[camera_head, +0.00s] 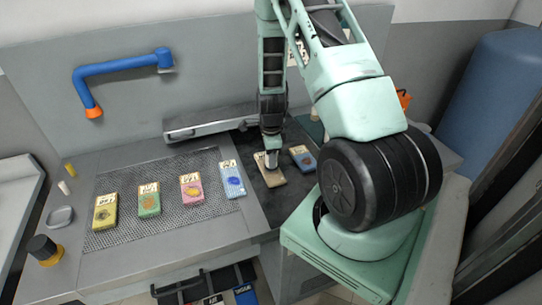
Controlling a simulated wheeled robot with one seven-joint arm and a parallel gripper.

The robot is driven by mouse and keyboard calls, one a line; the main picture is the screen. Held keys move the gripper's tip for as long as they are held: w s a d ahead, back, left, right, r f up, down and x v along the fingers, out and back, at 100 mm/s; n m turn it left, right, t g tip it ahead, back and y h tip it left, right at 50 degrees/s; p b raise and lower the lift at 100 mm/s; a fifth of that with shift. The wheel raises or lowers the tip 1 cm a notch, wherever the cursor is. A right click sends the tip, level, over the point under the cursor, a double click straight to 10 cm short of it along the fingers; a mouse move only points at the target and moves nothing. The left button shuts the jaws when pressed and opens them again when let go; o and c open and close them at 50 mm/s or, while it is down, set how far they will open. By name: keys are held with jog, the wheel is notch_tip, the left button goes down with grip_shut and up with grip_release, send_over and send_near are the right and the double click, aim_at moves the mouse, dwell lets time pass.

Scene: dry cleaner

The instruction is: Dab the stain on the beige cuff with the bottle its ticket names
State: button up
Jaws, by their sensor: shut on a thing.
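The beige cuff (268,177) lies on the dark surface right of the mesh panel, with a pale ticket at its far end. My gripper (271,158) points down at this cuff and is shut on a small pale thing, which looks like a bottle tip. The jaws hide most of it, and I cannot tell whether it touches the cuff. The stain is mostly hidden, and the ticket is too small to read. A yellow bottle (70,170) and a pale bottle (63,187) stand at the left of the counter.
Yellow (105,215), green (149,203), pink (191,190) and light blue (233,183) cuffs lie on the mesh panel (165,222). A blue cuff (304,160) lies close right of the beige one. A grey dish (60,216) and a black-topped pot (43,250) are at left.

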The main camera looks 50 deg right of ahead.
jog(key=shift+f+b, duration=0.45)
jog(key=shift+f, duration=0.15)
dwell(1.6)
jog(key=shift+r+p, duration=2.65)
jog(key=shift+r, duration=0.95)
